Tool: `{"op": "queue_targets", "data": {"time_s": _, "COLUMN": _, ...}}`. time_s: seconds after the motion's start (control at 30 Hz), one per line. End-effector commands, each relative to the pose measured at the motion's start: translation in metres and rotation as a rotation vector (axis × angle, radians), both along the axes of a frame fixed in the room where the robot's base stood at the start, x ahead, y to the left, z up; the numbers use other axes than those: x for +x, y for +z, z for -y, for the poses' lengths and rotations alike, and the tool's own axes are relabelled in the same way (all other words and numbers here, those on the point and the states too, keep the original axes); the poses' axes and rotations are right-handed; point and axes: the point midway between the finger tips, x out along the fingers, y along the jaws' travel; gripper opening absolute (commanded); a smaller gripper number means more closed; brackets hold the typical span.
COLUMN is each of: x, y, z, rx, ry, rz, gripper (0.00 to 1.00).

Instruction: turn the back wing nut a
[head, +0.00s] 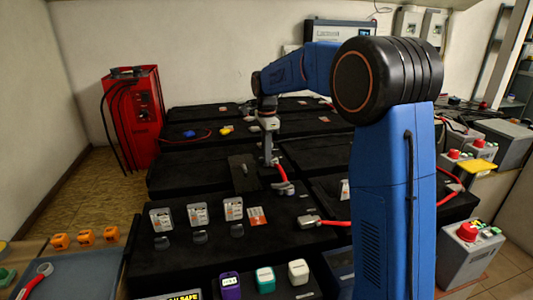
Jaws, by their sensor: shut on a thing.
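My gripper (268,160) points straight down over the middle of the black battery rows, at the far end of a short red cable (280,173). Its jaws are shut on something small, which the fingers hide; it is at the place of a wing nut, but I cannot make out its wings. The near end of the red cable has a grey clamp (283,188) resting on the black battery top (205,176).
My blue arm blocks the right middle of the view. A red charger cabinet (133,115) stands at the back left. Floor (85,190) is clear at left.

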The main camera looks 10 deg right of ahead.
Motion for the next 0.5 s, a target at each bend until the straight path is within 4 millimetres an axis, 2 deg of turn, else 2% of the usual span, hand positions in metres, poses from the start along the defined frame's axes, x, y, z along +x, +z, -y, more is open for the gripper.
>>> {"op": "queue_targets", "data": {"time_s": 0.5, "x": 0.0005, "y": 0.0007, "z": 0.0001, "rx": 0.000, "ry": -0.091, "rz": 0.002, "gripper": 0.00}}
